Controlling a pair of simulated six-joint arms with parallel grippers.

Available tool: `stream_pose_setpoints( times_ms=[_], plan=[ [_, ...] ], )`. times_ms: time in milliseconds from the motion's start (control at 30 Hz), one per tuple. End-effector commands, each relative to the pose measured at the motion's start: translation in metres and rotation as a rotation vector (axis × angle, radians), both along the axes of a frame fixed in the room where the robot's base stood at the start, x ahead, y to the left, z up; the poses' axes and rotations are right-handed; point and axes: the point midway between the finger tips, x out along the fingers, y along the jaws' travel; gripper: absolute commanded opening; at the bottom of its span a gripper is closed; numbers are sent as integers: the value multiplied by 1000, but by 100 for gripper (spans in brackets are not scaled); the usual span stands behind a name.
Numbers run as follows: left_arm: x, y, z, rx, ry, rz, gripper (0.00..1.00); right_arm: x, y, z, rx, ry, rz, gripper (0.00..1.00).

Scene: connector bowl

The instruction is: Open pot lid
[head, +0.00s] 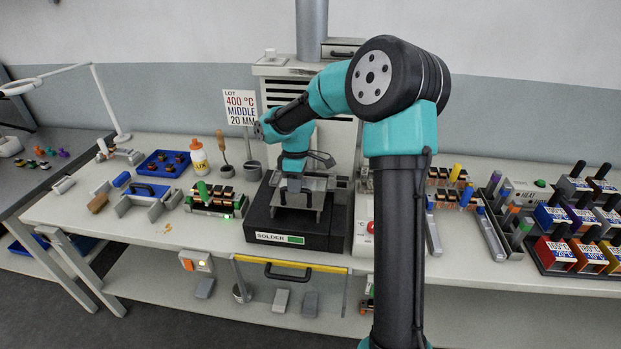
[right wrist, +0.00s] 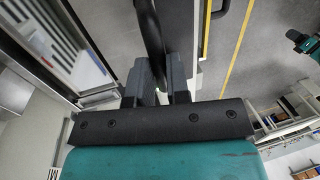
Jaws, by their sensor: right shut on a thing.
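The solder pot is a black box (head: 262,225) with a SOLDER label and a green display on its front, at the middle of the bench in the head view. A grey metal plate (head: 311,183), seemingly its lid, shows on top around my gripper. My right gripper (head: 293,185) is over the pot. In the right wrist view my right gripper (right wrist: 165,85) is shut on a black bar-like handle (right wrist: 149,30) that rises between its fingers. The wrist and fingers partly hide the lid, so I cannot tell how far it is raised. My left gripper is not in view.
A lit connector rack (head: 215,199) stands left of the pot. A sign (head: 240,107) reads 400 °C, MIDDLE, 20 MM. A white bottle (head: 199,158) stands at the back left. Coloured labelled blocks (head: 560,254) fill the right end.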

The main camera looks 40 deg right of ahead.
Motion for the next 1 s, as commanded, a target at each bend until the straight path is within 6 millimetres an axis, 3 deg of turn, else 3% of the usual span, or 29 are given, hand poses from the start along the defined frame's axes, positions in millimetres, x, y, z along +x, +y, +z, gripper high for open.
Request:
stream_pose_setpoints(
  times_ms=[333,367,633,1000],
  plan=[
    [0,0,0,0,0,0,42,0,6,0,0,0,5,0],
    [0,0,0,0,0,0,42,0,6,0,0,0,5,17],
    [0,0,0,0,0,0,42,0,5,0,0,0,5,42],
    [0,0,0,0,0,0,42,1,4,6,-1,-1,5,42]
  ],
)
